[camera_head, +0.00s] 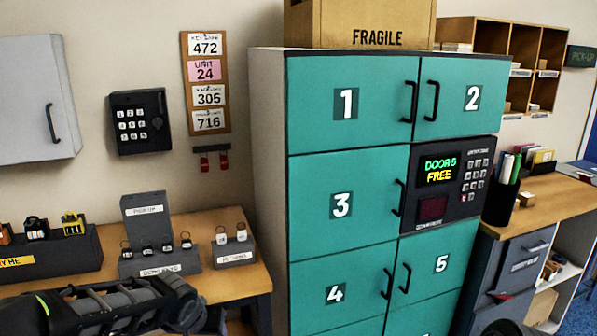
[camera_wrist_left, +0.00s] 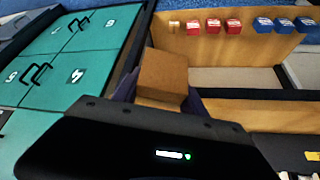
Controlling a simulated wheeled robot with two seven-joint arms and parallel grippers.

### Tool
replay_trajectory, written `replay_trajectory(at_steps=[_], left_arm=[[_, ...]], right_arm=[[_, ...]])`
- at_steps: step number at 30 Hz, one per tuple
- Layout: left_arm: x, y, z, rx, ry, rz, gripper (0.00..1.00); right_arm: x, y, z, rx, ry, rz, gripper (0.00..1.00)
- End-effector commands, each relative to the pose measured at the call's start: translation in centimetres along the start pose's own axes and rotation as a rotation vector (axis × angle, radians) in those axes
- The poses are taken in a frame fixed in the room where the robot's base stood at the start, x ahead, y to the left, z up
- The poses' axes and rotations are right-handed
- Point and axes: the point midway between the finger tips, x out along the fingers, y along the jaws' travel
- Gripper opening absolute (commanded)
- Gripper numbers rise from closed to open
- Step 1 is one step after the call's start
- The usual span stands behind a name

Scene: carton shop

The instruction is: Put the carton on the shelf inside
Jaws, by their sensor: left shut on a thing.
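A small brown carton (camera_wrist_left: 163,72) sits between the dark fingers of my left gripper (camera_wrist_left: 160,95) in the left wrist view, and the gripper is shut on it. In the head view my left arm reaches in at the lower left, but its fingers and the carton do not show. The teal locker has numbered doors: door 1 (camera_head: 345,103), door 2 (camera_head: 470,95), door 3 (camera_head: 340,205), door 4 (camera_head: 335,293) and door 5 (camera_head: 441,264). These doors look shut, so any shelf inside is hidden. The locker's display (camera_head: 440,169) reads "DOOR 5 FREE". My right gripper is not in view.
A large FRAGILE box (camera_head: 370,15) stands on top of the locker. A wooden table (camera_head: 236,280) with padlocks on stands is left of the locker. A wooden counter (camera_head: 545,205) with a pen cup (camera_head: 500,203) is on the right. A keypad box (camera_head: 138,122) hangs on the wall.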

Motion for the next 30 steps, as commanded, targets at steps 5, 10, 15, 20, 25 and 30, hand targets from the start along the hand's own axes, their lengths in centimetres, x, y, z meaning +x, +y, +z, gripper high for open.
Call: replay_trajectory(at_steps=[5,10,15,20,25,30], left_arm=[[0.0,0.1,0.0,0.001,-0.002,0.0,0.02],[0.2,0.0,0.4,0.002,-0.004,-0.003,0.02],[1.4,-0.2,3.2,0.003,-0.004,-0.01,0.02],[2.2,0.0,5.8,0.002,-0.004,-0.003,0.02],[2.3,0.0,6.0,0.0,-0.002,0.0,0.02],[2.3,0.0,6.0,0.002,-0.002,-0.001,0.02]], right_arm=[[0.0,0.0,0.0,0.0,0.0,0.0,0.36],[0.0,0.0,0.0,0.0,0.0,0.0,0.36],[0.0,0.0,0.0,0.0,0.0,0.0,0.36],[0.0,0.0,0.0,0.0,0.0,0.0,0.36],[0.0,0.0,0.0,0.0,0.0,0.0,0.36],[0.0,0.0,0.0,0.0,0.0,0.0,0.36]])
